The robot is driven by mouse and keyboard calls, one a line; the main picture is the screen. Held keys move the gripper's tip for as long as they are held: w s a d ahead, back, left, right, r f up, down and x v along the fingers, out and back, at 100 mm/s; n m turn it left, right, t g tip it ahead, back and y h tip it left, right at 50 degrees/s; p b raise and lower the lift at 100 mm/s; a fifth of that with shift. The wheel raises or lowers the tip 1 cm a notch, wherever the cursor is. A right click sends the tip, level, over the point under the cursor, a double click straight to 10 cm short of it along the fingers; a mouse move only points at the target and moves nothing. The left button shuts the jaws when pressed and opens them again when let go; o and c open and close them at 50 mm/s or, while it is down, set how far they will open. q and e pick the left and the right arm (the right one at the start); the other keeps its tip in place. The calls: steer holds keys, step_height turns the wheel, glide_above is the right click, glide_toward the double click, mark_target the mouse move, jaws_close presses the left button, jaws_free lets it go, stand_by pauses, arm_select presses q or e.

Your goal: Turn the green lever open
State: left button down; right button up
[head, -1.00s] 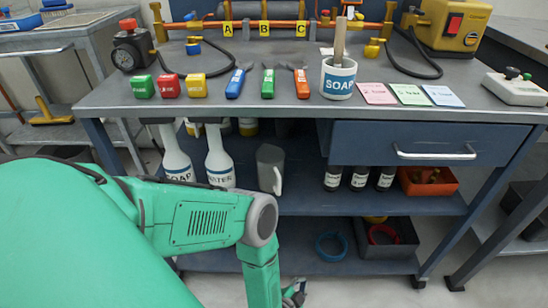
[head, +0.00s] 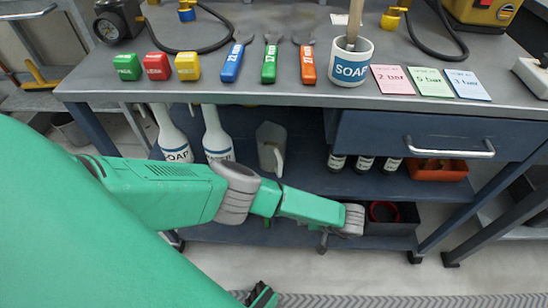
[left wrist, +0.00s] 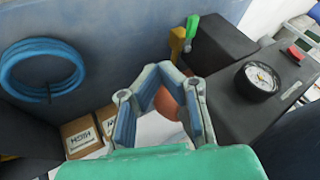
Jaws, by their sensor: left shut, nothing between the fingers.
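A small upright green lever-like piece (left wrist: 193,27) shows at the top of the left wrist view, beside a yellow one (left wrist: 177,42) at a dark block. I cannot tell how far it is turned. My left gripper (left wrist: 163,70) is shut and empty, with its fingertips below and a little left of the green piece in the picture, apart from it. A reddish-brown rounded thing (left wrist: 168,104) shows behind the fingers. In the head view I cannot make out a green lever; my left arm reaches right across the lower shelf. My right gripper is out of view.
The left wrist view shows a gauge (left wrist: 257,77) on a dark block at right, a blue hose coil (left wrist: 45,68) and boxes (left wrist: 80,134). Bottles stand below.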

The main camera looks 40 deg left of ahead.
arm_select(q)
steer(key=b+x, duration=0.5)
steer(key=x, duration=0.5)
steer(key=shift+s+f, duration=0.1)
steer(key=shift+f, duration=0.2)
steer(key=s+a, duration=0.1)
steer(key=s+a+p, duration=0.1)
steer(key=a, duration=0.1)
steer(key=shift+s+r, duration=0.15)
steer(key=shift+r, duration=0.2)
